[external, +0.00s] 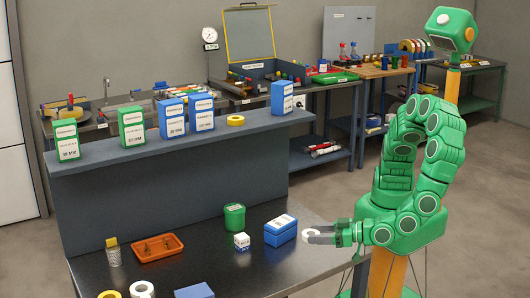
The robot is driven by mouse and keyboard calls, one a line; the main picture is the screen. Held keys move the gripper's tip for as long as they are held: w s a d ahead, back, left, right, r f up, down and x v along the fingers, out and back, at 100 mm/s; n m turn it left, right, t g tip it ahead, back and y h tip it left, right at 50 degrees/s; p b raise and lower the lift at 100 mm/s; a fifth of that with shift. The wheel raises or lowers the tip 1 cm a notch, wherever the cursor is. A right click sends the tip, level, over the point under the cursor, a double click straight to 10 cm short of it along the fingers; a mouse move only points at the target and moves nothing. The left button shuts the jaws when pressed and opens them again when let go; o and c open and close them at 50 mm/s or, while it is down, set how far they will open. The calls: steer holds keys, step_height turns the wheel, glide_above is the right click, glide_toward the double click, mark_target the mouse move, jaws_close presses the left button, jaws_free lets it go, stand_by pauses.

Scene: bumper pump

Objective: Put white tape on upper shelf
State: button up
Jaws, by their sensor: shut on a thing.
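A white tape roll (307,234) is held between the fingers of my gripper (318,238), above or near the right edge of the dark worktop (250,270). Whether the roll touches the worktop cannot be told. The upper shelf (190,140) is a grey ledge along the back of the worktop, up and to the left of my gripper. A second white roll (142,289) lies at the worktop's front left.
Green and blue boxes (172,118) and a yellow tape roll (236,120) stand on the shelf. Bare shelf shows between the yellow roll and the right blue box (282,98). A blue box (280,231), green canister (234,217) and orange tray (157,247) sit on the worktop.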

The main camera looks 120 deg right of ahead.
steer(key=shift+r, duration=0.55)
